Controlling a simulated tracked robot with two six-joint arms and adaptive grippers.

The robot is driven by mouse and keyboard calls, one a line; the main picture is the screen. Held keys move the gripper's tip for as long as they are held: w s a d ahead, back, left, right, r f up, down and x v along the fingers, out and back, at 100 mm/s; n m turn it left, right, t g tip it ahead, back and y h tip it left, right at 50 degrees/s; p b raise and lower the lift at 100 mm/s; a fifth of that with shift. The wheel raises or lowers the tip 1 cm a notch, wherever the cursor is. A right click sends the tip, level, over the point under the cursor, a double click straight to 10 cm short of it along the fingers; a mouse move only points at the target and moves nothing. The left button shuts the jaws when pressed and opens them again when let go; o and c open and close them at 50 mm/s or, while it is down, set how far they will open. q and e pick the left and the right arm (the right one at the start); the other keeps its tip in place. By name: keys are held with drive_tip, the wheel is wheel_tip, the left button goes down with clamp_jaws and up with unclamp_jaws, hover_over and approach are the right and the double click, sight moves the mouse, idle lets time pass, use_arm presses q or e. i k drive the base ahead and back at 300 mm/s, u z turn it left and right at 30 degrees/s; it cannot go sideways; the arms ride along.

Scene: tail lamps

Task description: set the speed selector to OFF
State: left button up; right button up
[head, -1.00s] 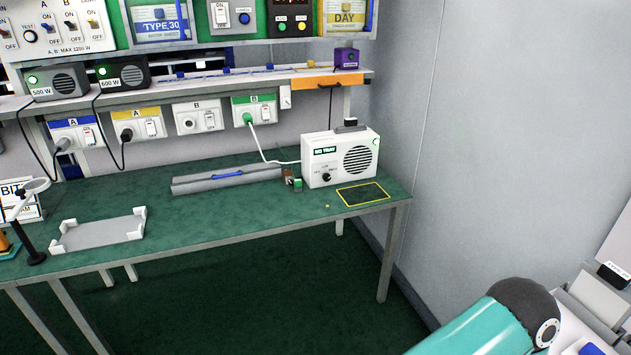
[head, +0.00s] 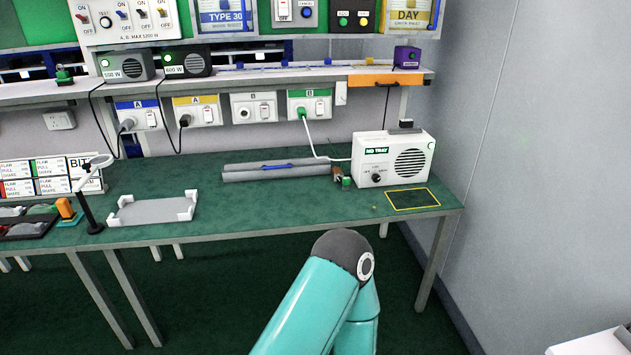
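The speed selector looks to be the small dark knob (head: 376,178) on the front of a white machine (head: 393,158) at the right end of the green bench. Its markings are too small to read, so I cannot tell its setting. The machine has a round dark grille and a small green display reading NO TRAY. A teal link of my own arm rises at the bottom middle, in front of the bench. Neither gripper shows in the head view.
A yellow-outlined dark square (head: 413,199) lies on the bench (head: 260,215) before the machine. A grey bar-like object (head: 268,171) lies left of it, and a white-cornered grey tray (head: 152,209) farther left. A white cable runs from the green socket panel (head: 309,104) to the machine.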

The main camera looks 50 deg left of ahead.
sight(376, 177)
drive_tip(key=u, duration=0.1)
drive_tip(key=i, duration=0.3)
drive_tip(key=u, duration=1.7)
drive_tip(key=k, duration=0.65)
drive_tip(key=u, duration=0.5)
drive_tip(key=i, duration=1.65)
drive_tip(key=z, duration=0.45)
